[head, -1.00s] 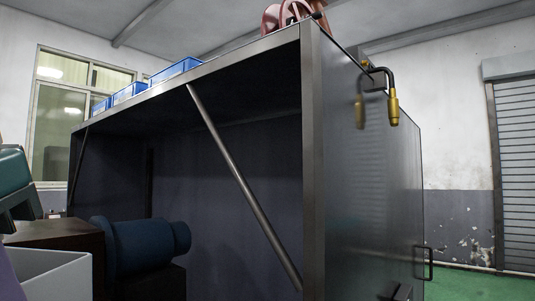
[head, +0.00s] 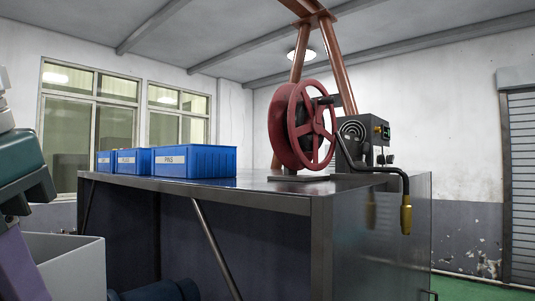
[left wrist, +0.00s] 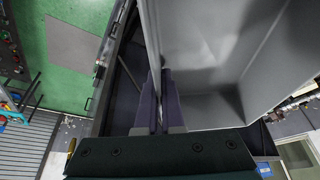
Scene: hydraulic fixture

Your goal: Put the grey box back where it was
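The grey box (head: 72,268) is an open-topped bin at the lower left of the head view, partly cut off by the frame. In the left wrist view the grey box (left wrist: 205,60) fills the upper right, and its inside looks empty. My left gripper (left wrist: 160,88) has its two purple fingers close together on one wall of the box. In the head view part of my left gripper (head: 25,265) shows at the left edge, against the box. My right gripper is in neither view.
A dark metal bench (head: 290,202) stands ahead. On its top are blue labelled bins (head: 195,162), a red hand wheel (head: 298,125) and a control unit (head: 365,143). Bare top shows between bins and wheel.

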